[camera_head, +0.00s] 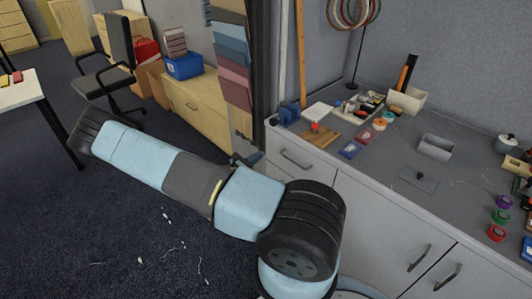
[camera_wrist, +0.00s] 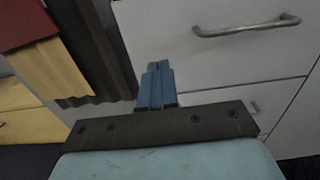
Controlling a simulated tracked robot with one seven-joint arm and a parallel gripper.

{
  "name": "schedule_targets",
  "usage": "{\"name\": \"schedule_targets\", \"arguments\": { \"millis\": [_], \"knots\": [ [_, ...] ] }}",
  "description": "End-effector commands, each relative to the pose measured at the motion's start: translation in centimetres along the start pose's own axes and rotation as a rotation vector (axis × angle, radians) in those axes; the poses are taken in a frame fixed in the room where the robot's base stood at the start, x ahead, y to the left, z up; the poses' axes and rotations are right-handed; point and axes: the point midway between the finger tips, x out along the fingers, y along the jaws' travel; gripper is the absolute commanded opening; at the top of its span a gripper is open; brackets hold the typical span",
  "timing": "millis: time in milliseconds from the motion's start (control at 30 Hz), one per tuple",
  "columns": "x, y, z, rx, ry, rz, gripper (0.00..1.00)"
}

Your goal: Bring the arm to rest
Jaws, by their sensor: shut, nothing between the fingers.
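My arm shows in the head view as light blue and dark grey links, stretched over the dark carpet in front of the grey cabinet (camera_head: 378,225). My gripper (camera_wrist: 157,66) shows in the wrist view with its blue fingers together and nothing between them. It points toward the pale cabinet front, below and left of a metal drawer handle (camera_wrist: 247,26). I cannot tell how far the fingertips are from the cabinet. In the head view my gripper is mostly hidden behind the arm; a small dark and blue part shows near the cabinet's left end.
The grey countertop (camera_head: 410,165) holds a wooden board (camera_head: 319,136), a grey box (camera_head: 436,147) and several coloured rolls. A wooden drawer unit (camera_head: 198,103), a hanging rack of coloured samples (camera_head: 232,60) and an office chair (camera_head: 118,60) stand behind. The carpet at lower left is mostly clear, with small white scraps.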

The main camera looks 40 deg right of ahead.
Motion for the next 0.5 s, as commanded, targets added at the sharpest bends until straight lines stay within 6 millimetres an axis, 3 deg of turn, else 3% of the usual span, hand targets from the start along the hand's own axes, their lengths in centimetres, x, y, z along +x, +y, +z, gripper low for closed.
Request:
{"name": "schedule_targets", "arguments": {
  "millis": [200, 500],
  "knots": [
    [-3.6, 0.0, 0.0, 0.000, 0.001, 0.000, 0.00],
    [-5.3, -0.1, 0.0, -0.001, 0.000, -0.004, 0.00]
  ]
}}
